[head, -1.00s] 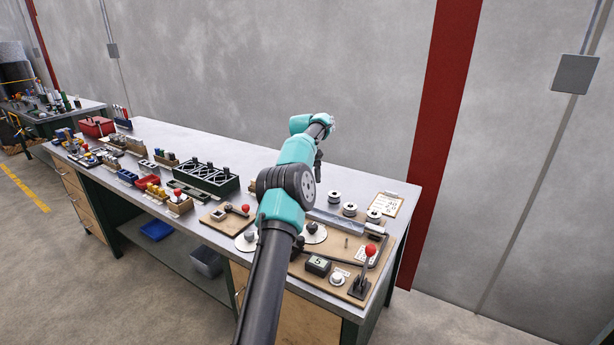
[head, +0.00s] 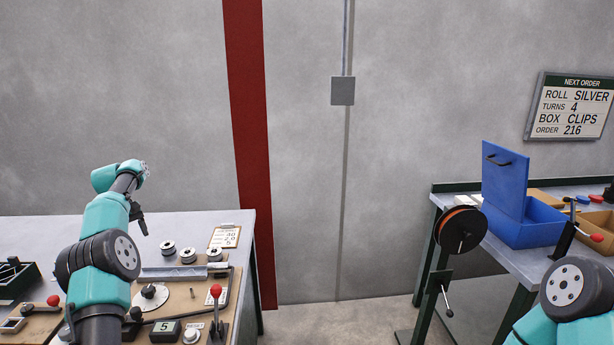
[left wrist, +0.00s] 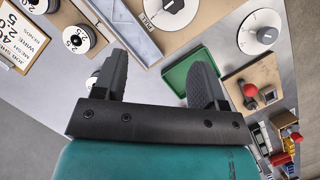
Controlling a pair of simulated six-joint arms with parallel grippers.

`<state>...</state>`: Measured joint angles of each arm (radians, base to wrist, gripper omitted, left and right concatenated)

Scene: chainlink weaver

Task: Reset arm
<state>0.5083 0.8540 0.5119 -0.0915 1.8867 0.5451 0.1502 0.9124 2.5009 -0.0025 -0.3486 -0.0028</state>
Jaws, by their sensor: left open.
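My left arm reaches over the left bench (head: 230,225) in the head view. Its gripper (head: 139,222) points down above the bench top, near the white spools (head: 188,255). In the left wrist view the two dark fingers (left wrist: 160,62) are apart with nothing between them. Below them are the bench top, a green tray (left wrist: 187,72) and part of a wooden board. My right arm shows only as a teal and black joint at the lower right of the head view; its gripper is out of frame.
A red-knobbed lever (head: 215,291), a display reading 5 (head: 165,331) and a round dial (head: 149,297) are on the left bench. A second bench on the right holds an open blue box (head: 525,225). An orange wire reel (head: 461,230) stands beside it. Floor separates the benches.

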